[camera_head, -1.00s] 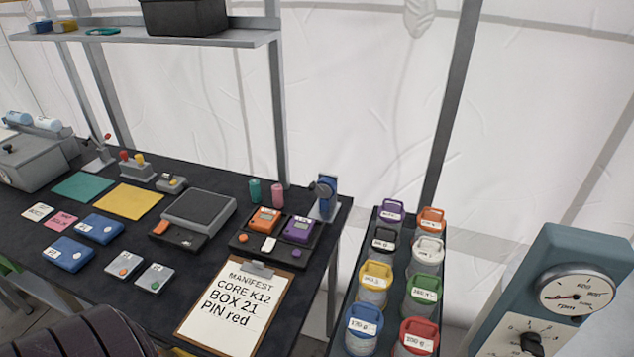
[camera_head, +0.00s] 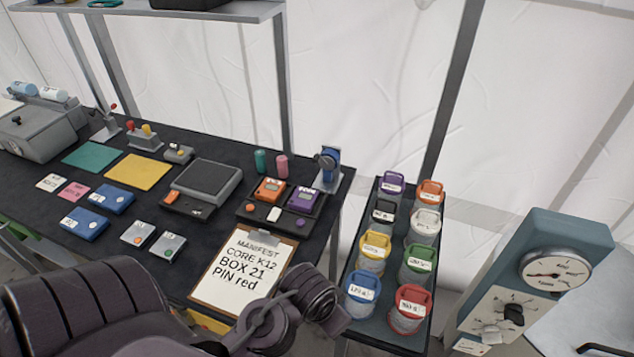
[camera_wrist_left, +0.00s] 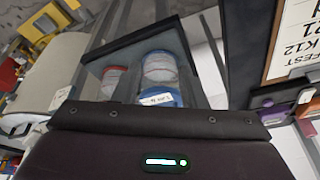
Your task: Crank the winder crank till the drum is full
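A blue wheel-shaped device on a grey stand (camera_head: 328,168) is at the back right corner of the dark table; it looks like the winder, but its crank and how full its drum is are too small to tell. My left arm reaches in from the bottom left in the head view, in front of the table. My right gripper is in neither view.
A tray of several lidded jars (camera_head: 362,318) stands right of the table and also shows in the wrist view. A clipboard (camera_head: 225,304) lies at the table's front edge. A blue-grey gauge box (camera_head: 500,300) stands at the right. Boxes and cards cover the table.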

